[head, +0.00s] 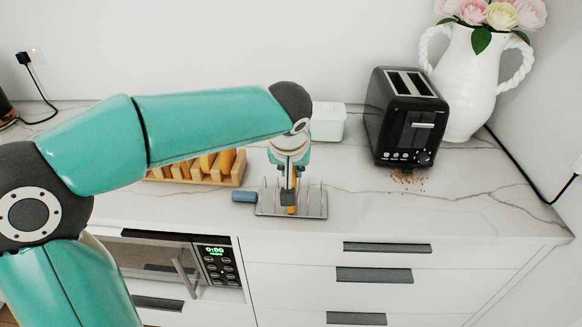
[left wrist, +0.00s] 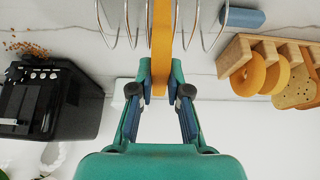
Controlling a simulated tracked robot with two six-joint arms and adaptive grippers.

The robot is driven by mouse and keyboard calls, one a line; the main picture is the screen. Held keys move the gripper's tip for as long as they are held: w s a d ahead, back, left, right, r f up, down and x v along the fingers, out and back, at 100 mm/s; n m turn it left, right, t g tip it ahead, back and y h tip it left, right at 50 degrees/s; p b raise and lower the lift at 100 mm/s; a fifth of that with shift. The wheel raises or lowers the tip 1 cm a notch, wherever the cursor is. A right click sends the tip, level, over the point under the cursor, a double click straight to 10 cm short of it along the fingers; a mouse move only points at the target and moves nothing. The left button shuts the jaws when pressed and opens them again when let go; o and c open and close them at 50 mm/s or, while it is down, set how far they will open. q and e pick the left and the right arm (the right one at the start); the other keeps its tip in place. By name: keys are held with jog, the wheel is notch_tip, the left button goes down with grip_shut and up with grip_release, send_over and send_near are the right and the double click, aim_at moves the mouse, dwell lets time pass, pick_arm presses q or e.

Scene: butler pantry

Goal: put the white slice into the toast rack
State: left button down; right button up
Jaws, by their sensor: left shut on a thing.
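The metal toast rack (head: 312,211) stands on the marble counter, with a blue handle (head: 243,196) at its left end. My left gripper (head: 290,187) is above the rack, pointing down, and shut on a slice (head: 291,209). In the left wrist view the gripper (left wrist: 160,82) pinches this slice (left wrist: 161,40), seen edge-on as an orange-tan strip. The slice lies between the rack's wire loops (left wrist: 127,22), with wires on both sides. Its faces are hidden, so I cannot tell whether they are white, nor whether it touches the rack's base. My right gripper is not in view.
A wooden holder (head: 236,181) with several slices stands left of the rack, partly behind my arm. A black toaster (head: 400,120) with crumbs in front, a white box (head: 328,122) and a flower jug (head: 468,85) stand behind.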

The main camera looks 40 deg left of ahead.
pick_arm(q)
jog(key=shift+f, duration=0.2)
jog(key=c, duration=1.1)
grip_release()
jog(key=shift+o, duration=0.2)
jog(key=shift+r, duration=0.1)
jog(key=v, duration=1.1)
jog(key=shift+s+d+r, duration=0.15)
jog(key=shift+s+r, duration=0.15)
